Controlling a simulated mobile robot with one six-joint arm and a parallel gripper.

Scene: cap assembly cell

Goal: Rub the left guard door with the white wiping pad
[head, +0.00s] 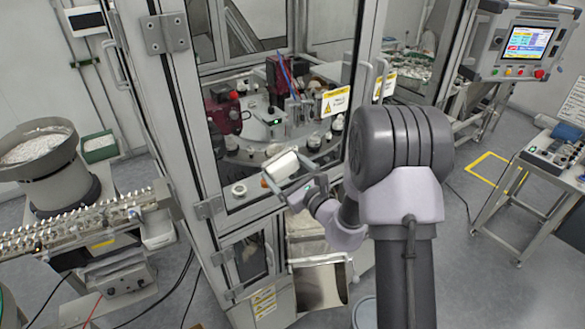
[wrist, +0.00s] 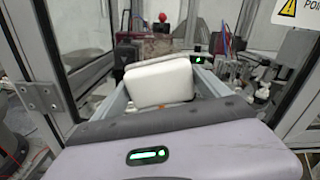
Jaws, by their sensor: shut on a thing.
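The white wiping pad (head: 281,167) is in front of the lower part of the left guard door (head: 246,143), a framed clear panel on the machine cabinet. My gripper (head: 290,183) is shut on the pad. In the wrist view the pad (wrist: 160,82) sits between the two grey fingers, its broad white side towards the camera. The door looks closed, with hinges on its left side and a yellow warning sign near its right edge. I cannot tell whether the pad touches the panel. The pad's far face is hidden.
Behind the panel is a round table with red units and small parts. A vertical handle (head: 358,82) stands out at the door's right side. A bowl feeder (head: 47,160) is at the left, a control panel (head: 517,45) at the upper right.

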